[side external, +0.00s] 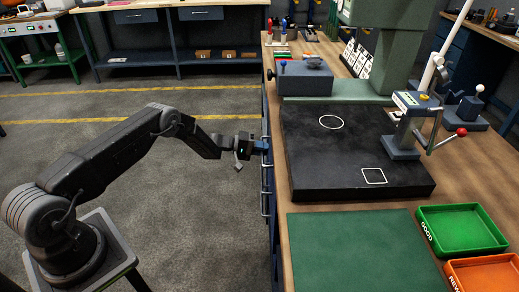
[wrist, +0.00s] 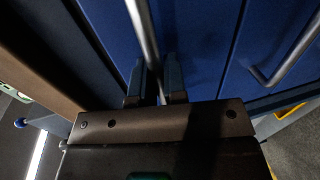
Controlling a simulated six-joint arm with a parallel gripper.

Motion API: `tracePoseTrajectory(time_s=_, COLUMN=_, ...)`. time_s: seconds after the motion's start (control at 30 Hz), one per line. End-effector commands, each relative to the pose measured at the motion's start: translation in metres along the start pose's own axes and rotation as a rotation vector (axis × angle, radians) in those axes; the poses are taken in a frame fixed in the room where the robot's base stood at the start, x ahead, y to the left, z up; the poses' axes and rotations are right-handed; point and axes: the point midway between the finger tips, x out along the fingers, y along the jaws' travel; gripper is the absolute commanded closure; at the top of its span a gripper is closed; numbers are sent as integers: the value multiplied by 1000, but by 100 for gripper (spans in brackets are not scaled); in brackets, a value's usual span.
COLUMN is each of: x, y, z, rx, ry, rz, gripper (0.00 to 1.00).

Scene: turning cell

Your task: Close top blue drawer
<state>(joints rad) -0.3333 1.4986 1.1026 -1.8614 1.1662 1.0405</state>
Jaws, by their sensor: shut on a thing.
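The top blue drawer (wrist: 95,40) fills the upper middle of the wrist view, with a grey bar handle (wrist: 143,32) running down it. My gripper (wrist: 154,80) has one finger on each side of this bar and is shut on it. In the side external view my gripper (side external: 262,146) reaches the bench front at about the height of the black plate. The drawer fronts show there only edge-on, so I cannot tell how far the top drawer stands out.
Another blue drawer with its own bar handle (wrist: 287,52) lies beside it in the wrist view. The wooden bench top (side external: 277,185) carries a black plate (side external: 345,172), a green mat (side external: 360,255) and a green tray (side external: 462,229).

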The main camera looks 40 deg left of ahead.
Motion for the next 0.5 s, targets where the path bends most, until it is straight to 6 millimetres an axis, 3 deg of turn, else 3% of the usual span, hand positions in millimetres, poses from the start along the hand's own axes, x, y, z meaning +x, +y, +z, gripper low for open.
tracePoseTrajectory(time_s=0.2, x=5, y=3, z=0, rx=4, ry=0, rz=-1, gripper=100)
tracePoseTrajectory(time_s=0.23, x=5, y=3, z=0, rx=4, ry=0, rz=-2, gripper=84)
tracePoseTrajectory(time_s=0.43, x=4, y=2, z=0, rx=3, ry=-1, rz=-1, gripper=65)
tracePoseTrajectory(time_s=0.5, x=3, y=2, z=0, rx=3, ry=0, rz=-1, gripper=64)
